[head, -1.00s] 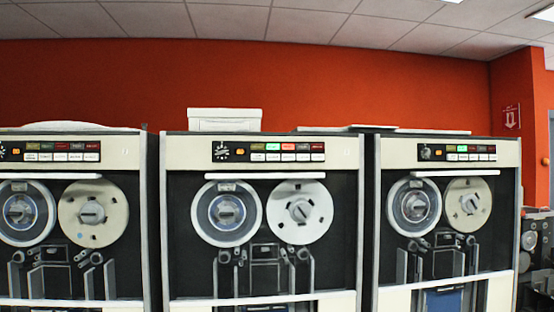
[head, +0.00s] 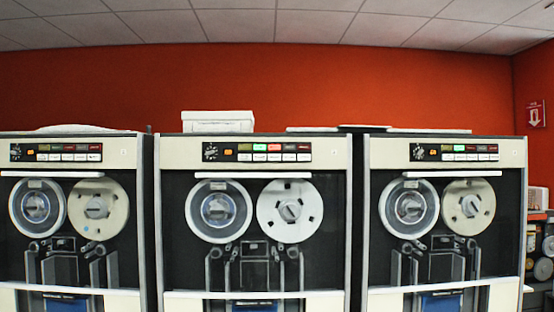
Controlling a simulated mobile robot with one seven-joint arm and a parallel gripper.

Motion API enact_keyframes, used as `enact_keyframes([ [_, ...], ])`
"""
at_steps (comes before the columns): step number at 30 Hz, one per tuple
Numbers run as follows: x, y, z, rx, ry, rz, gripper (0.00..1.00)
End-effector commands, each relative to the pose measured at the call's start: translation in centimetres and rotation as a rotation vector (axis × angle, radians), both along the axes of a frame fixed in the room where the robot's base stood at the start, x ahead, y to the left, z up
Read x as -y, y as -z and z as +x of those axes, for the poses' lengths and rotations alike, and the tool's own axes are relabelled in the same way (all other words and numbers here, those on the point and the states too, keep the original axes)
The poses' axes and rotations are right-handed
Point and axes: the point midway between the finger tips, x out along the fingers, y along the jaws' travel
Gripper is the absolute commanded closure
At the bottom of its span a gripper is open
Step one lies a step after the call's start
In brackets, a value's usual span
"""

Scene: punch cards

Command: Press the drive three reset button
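Three tape drives stand side by side: a left drive (head: 140,220), a middle drive (head: 340,162) and a right drive (head: 514,170). Each has a black control strip near its top, with a round dial, an orange button and two rows of small buttons. These are the left strip (head: 57,152), the middle strip (head: 257,152) and the right strip (head: 457,152). A bright green light shows in the upper row of the middle and right strips. The button lettering is too small to read, so I cannot tell the reset button or drive three. My gripper is not in view.
Each drive carries two tape reels, such as the white reel (head: 290,208) on the middle one. A white box (head: 218,121) and flat items (head: 400,129) lie on top. More equipment (head: 541,240) stands at the far right. A red wall (head: 300,85) is behind.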

Motion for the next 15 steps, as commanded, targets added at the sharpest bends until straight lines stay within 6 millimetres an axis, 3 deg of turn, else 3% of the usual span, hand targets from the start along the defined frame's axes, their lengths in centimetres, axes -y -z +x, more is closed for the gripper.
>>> enact_keyframes([
  [3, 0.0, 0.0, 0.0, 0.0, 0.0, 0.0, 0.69],
  [9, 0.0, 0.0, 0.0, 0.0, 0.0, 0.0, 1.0],
  [15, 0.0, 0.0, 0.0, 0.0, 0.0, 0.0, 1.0],
])
